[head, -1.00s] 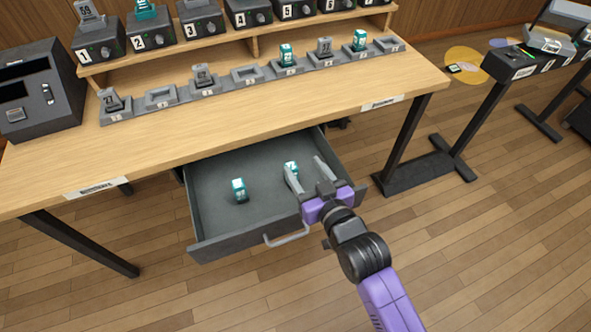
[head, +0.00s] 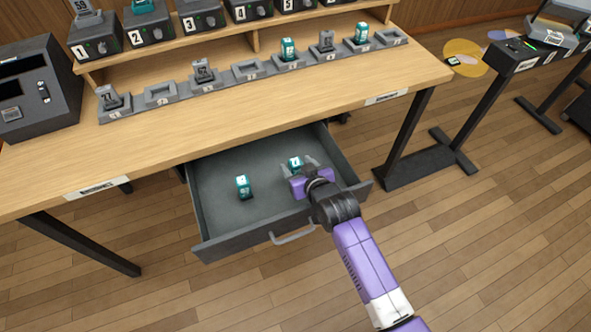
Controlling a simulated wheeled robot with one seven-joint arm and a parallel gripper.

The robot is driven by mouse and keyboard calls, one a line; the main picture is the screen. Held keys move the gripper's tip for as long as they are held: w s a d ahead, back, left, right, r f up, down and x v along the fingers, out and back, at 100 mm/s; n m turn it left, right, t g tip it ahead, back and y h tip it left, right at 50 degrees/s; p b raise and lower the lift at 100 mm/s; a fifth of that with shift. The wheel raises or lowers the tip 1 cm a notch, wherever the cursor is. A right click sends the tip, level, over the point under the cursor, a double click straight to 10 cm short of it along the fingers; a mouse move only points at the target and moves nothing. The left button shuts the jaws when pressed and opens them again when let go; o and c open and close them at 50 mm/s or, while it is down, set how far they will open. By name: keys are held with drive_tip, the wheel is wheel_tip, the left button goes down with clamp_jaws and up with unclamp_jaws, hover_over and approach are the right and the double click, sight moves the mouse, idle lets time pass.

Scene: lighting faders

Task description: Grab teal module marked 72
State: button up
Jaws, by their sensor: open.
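Two small teal modules stand in the open grey drawer. The left drawer module (head: 243,188) stands by itself in the middle of the drawer. The right drawer module (head: 295,163) stands further back, partly hidden by my gripper. The white markings on both are too small to read, so I cannot tell which is 72. My gripper (head: 299,164) is open and low in the drawer, its fingers at either side of the right module. I cannot tell whether they touch it.
The drawer (head: 213,205) has raised walls and a front handle (head: 292,233). The wooden desk (head: 300,105) overhangs its back. A row of grey cradles (head: 245,70) on the desk holds several grey and teal modules. Numbered black boxes (head: 151,36) stand on the shelf above.

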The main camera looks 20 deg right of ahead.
drive_tip(key=shift+x, duration=0.85)
clamp_jaws()
drive_tip(key=shift+r, duration=0.2)
